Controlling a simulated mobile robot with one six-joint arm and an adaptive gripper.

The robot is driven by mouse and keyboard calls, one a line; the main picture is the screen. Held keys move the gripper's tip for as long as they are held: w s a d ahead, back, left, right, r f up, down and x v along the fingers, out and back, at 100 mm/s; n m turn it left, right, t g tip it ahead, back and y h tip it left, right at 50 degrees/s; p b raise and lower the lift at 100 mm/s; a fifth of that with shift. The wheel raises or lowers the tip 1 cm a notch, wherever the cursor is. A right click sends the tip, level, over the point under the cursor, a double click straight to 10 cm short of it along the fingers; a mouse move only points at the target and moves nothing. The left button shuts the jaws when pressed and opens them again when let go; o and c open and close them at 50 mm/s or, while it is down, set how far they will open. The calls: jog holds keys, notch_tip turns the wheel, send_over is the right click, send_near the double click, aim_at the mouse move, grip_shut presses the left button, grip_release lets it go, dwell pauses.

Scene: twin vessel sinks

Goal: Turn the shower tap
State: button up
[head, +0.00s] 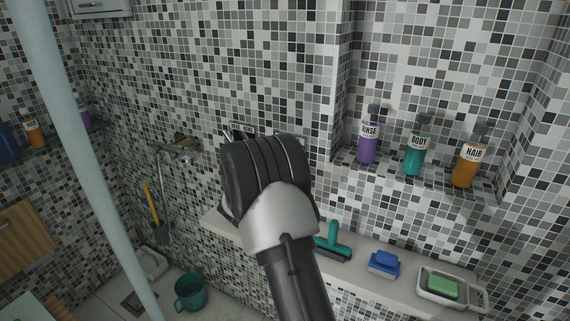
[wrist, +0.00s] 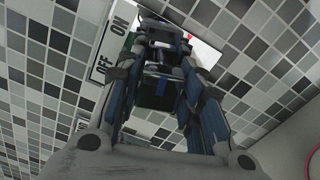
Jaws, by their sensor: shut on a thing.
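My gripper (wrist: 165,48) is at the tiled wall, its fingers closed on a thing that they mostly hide. This appears to be the shower tap, beside a white label (wrist: 112,45) reading ON and OFF. A bright plate (wrist: 206,50) with a small red mark shows just behind the fingertips. How far the tap is turned cannot be seen. In the head view my dark wrist and silver arm link cover the fingers and most of the tap.
A chrome wall faucet (head: 180,149) with a hose is left of my arm. Purple (head: 367,148), teal (head: 414,158) and orange (head: 466,168) bottles stand in a niche at right. The ledge below holds a squeegee (head: 333,243), blue brush (head: 384,263) and soap dish (head: 430,298).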

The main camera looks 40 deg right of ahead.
jog(key=o, duration=1.1)
jog(key=v, duration=1.2)
jog(key=shift+s, duration=0.1)
